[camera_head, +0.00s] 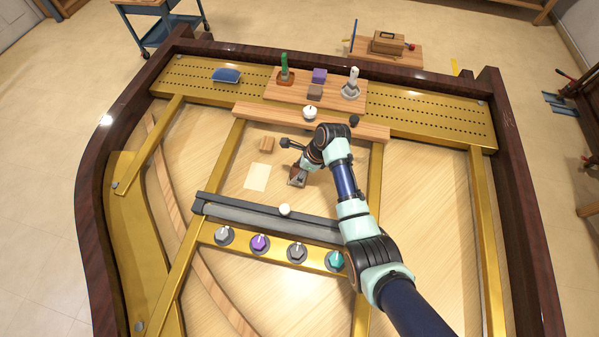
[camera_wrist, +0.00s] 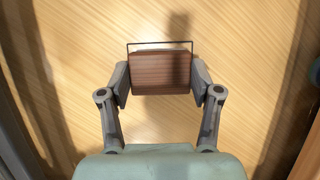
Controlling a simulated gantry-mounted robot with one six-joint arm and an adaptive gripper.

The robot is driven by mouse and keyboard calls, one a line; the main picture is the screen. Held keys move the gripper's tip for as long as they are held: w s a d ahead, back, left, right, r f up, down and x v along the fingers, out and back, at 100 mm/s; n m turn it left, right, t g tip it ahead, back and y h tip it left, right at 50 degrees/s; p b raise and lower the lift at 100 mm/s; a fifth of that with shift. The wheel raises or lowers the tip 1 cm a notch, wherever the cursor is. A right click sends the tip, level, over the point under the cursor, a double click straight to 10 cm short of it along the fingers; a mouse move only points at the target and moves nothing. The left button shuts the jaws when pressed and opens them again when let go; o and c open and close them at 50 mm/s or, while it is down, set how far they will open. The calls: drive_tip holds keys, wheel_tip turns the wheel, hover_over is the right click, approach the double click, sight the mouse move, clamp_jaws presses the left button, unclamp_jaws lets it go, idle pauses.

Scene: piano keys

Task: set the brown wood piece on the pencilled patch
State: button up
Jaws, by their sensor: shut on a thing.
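The brown wood piece (camera_wrist: 160,72) is a reddish-brown block between the two fingers of my gripper (camera_wrist: 160,82) in the wrist view, and the gripper is shut on it. A thin dark rectangular outline (camera_wrist: 160,42) on the pale board shows just beyond its far edge; the rest of that outline is hidden. In the head view the brown piece (camera_head: 297,177) is partly hidden under my gripper (camera_head: 299,172). Whether it touches the board, I cannot tell. A blank cream patch (camera_head: 258,177) lies on the board to its left.
A dark rail (camera_head: 260,216) with a white knob (camera_head: 285,210) crosses below, with several coloured knobs in front. A wooden ledge (camera_head: 270,115) behind carries small items. Bare board lies around the cream patch.

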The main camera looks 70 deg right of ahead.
drive_tip(key=shift+f, duration=0.65)
drive_tip(key=shift+f, duration=0.2)
drive_tip(key=o, duration=1)
drive_tip(key=p+v, duration=0.3)
drive_tip(key=v, duration=0.9)
drive_tip(key=shift+d+r, duration=0.1)
drive_tip(key=shift+r, duration=0.15)
